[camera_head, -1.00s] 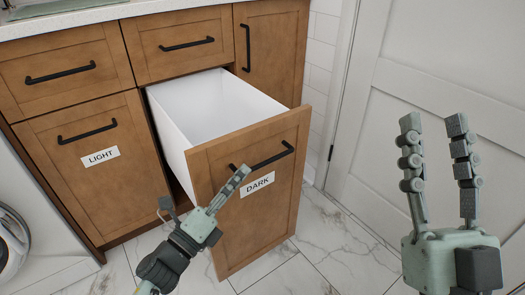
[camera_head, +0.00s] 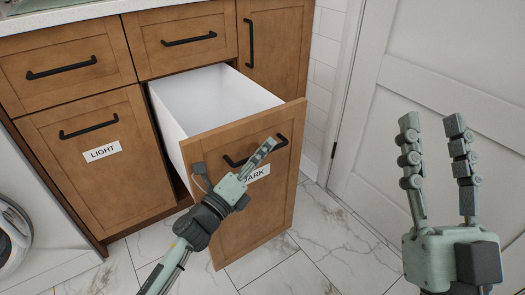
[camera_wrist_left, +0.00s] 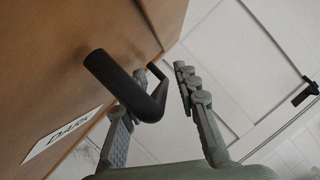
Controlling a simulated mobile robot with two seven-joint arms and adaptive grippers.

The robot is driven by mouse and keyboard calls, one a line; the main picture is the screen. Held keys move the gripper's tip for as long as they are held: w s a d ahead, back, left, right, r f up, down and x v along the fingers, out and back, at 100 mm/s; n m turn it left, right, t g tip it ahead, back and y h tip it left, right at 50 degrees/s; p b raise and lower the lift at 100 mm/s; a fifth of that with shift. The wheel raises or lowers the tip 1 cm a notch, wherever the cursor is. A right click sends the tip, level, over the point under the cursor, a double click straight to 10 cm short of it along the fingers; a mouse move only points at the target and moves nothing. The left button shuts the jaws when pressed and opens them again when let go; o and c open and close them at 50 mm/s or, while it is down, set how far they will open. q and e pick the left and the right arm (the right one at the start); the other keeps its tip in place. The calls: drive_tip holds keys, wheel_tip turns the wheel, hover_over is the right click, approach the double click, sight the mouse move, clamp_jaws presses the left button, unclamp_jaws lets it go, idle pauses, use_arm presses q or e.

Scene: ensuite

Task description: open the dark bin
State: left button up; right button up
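The dark bin is a wooden pull-out front (camera_head: 235,215) with a white "DARK" label and a white inner box (camera_head: 205,98). It stands pulled out from the cabinet, with the box's open top showing. Its black bar handle (camera_head: 236,162) also shows large in the left wrist view (camera_wrist_left: 125,85). My left gripper (camera_head: 268,145) is at this handle and partly covers the label. In the left wrist view its fingers (camera_wrist_left: 155,105) are apart, with the handle bar between or just before them; contact is unclear. My right gripper (camera_head: 432,125) is open, empty and raised at the right, away from the bin.
A closed "LIGHT" bin front (camera_head: 75,170) is left of the dark bin. Closed drawers (camera_head: 180,60) and a cabinet door (camera_head: 275,75) are above and behind. A white door (camera_head: 400,75) stands at the right. The marble floor (camera_head: 330,240) is clear on the right.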

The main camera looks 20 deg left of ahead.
sight(246, 150)
use_arm(q)
clamp_jaws()
idle(0.3)
drive_tip(key=w+a, duration=0.2)
drive_tip(key=a, duration=0.1)
drive_tip(key=shift+w+a+f, duration=0.1)
drive_tip(key=shift+w+a, duration=0.05)
drive_tip(key=shift+w, duration=0.15)
unclamp_jaws()
